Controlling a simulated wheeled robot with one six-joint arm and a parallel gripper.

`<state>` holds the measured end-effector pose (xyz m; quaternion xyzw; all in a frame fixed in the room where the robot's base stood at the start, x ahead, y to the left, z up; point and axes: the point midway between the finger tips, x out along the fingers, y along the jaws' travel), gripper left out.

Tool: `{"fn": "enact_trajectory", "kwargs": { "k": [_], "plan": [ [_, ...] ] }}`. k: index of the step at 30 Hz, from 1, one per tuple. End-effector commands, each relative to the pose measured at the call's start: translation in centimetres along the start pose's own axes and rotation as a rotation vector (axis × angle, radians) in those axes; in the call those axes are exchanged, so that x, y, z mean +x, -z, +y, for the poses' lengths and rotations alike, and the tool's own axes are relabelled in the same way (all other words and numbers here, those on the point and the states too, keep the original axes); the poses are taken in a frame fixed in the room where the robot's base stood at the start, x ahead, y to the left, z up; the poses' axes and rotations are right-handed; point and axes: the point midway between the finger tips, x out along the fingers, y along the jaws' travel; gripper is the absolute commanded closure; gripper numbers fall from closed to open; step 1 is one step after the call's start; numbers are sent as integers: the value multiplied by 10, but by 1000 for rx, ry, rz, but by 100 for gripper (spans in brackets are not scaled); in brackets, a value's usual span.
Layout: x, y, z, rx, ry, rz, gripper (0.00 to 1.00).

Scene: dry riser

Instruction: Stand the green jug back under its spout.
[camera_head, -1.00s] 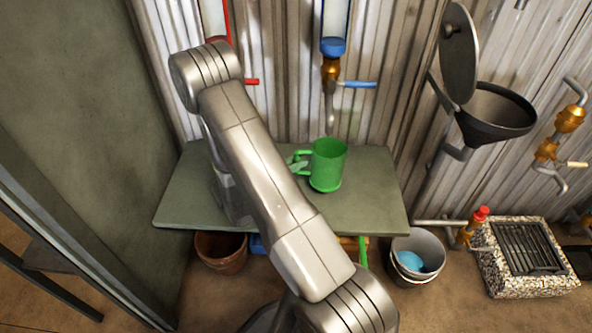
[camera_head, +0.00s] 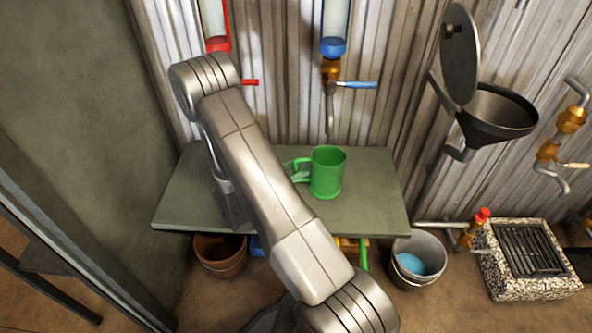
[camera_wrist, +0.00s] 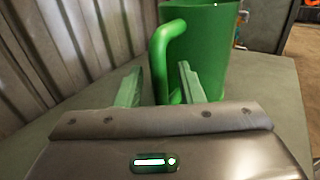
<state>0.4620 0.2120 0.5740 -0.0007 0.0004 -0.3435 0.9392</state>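The green jug (camera_head: 327,175) stands upright on the grey-green shelf (camera_head: 372,200), its handle toward the left. In the head view it appears just in front of and below the spout (camera_head: 331,115) of the blue-levered tap; I cannot tell whether its mouth is directly beneath. My gripper (camera_head: 298,172) is at the handle, partly hidden by my arm. In the wrist view, the pale green fingers (camera_wrist: 161,82) stand apart on either side of the handle of the jug (camera_wrist: 205,40), with a visible gap at the left finger.
A red-levered tap (camera_head: 250,82) is on the wall at left. A black funnel (camera_head: 497,112) with a raised lid is at right. Buckets (camera_head: 418,258) and a brown pot (camera_head: 221,254) stand below the shelf. The shelf right of the jug is clear.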

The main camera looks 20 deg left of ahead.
Motion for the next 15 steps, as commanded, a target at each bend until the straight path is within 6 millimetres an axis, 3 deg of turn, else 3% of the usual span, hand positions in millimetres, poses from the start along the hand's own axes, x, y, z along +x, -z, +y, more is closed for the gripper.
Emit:
{"fn": "enact_trajectory", "kwargs": {
  "k": [15],
  "plan": [
    [-67, 0, 1, -1, -4, 0, 66]
  ]
}}
